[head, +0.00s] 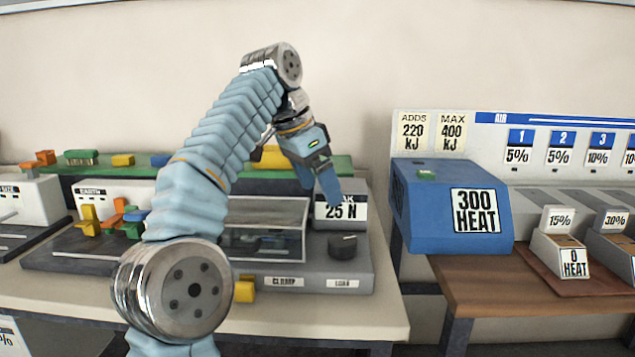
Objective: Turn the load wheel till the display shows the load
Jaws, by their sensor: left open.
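The load wheel (345,246) is a dark round knob on top of the grey machine (310,268), behind a label that appears to read LOAD (343,283). The display (345,212) behind the wheel reads 25 N, with a word ending in AK above it. My left gripper (328,186) is open and points down in front of the display's upper part, above the wheel and apart from it. Its fingers overlap in this view and hide part of the display. My right gripper is not in view.
A clear-sided box (262,243) stands on the machine left of the wheel. A yellow block (244,291) sits at the machine's front left. A blue box marked 300 HEAT (420,222) stands to the right, past a gap between tables. The table front (370,318) is clear.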

